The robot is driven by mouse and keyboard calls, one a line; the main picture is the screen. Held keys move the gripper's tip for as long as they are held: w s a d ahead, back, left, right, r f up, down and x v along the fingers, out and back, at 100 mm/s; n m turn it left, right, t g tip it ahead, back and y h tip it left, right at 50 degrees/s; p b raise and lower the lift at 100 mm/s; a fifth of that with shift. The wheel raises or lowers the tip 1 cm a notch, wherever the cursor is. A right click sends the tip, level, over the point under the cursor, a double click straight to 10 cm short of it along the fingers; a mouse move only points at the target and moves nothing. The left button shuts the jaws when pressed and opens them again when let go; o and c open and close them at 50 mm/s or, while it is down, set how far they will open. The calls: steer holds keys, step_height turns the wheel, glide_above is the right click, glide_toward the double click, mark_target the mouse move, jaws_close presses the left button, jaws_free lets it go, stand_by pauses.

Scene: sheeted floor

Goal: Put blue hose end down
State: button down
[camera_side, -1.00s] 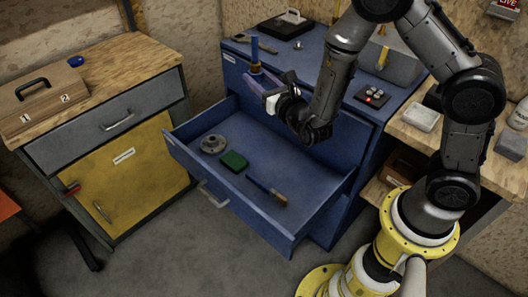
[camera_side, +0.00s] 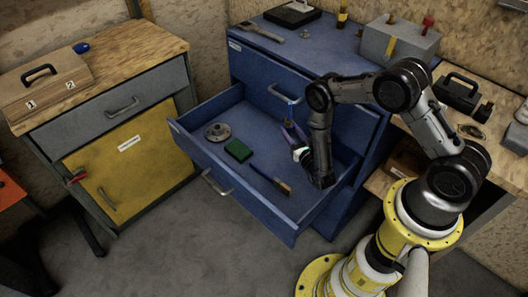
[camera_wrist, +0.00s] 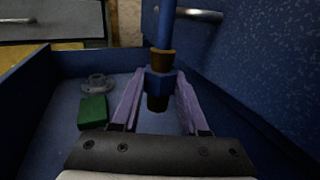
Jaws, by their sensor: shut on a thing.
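The blue hose end (camera_wrist: 159,82) is an upright blue rod with a brown collar, a blue nut and a dark lower tip. My gripper (camera_wrist: 158,88) is shut on it, one purple finger on each side. In the side view, my gripper (camera_side: 294,132) points away from the camera over the open blue drawer, and the hose end (camera_side: 291,108) stands up from it. The lower tip's contact with the drawer floor cannot be told. My wrist and forearm hide part of the drawer's right side.
The open drawer (camera_side: 262,208) holds a grey flanged disc (camera_side: 217,132), a green block (camera_side: 238,150) and a brush (camera_side: 270,180). Its walls and the cabinet front (camera_side: 345,125) stand close to my gripper. A grey box (camera_side: 398,42) stands on the cabinet top.

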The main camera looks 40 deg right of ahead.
steer(key=w+d+f, duration=0.1)
steer(key=w+f, duration=0.2)
steer(key=w, duration=0.1)
steer(key=w+d+f, duration=0.1)
steer(key=w+f, duration=0.2)
steer(key=w, duration=0.1)
steer(key=w+d+f, duration=0.1)
steer(key=w+f, duration=0.2)
steer(key=w, duration=0.1)
steer(key=shift+w, duration=0.3)
steer(key=shift+w+d+f, duration=0.1)
steer(key=shift+w+f, duration=0.35)
steer(key=shift+f, duration=1.45)
steer(key=shift+f, duration=0.2)
steer(key=shift+c, duration=2.2)
jaws_free()
